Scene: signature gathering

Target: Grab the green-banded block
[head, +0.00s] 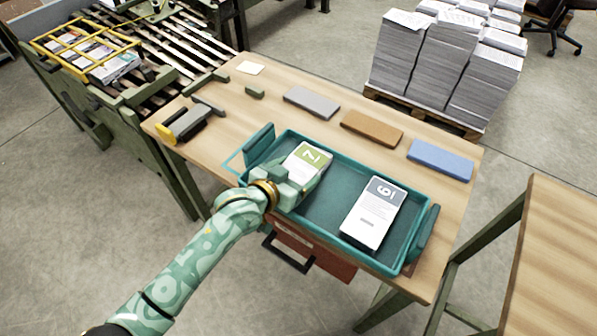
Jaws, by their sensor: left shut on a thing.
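The green-banded block (311,156) is white with a green band bearing a number, and sits at the left end of the teal tray (332,221). My left gripper (298,181) reaches in over the tray's near left side and is shut on this block. The gripper covers the block's near part, so I cannot tell whether the block still touches the tray floor. A second white block with a grey band (373,212) lies in the right part of the tray, apart from the gripper. My right gripper is not in view.
The tray stands on a wooden table (225,105). Behind it lie a grey slab (311,102), a brown slab (371,127) and a blue slab (440,159). A yellow-ended tool (183,124) is at the left. Paper stacks (450,60) stand beyond. The tray's middle is free.

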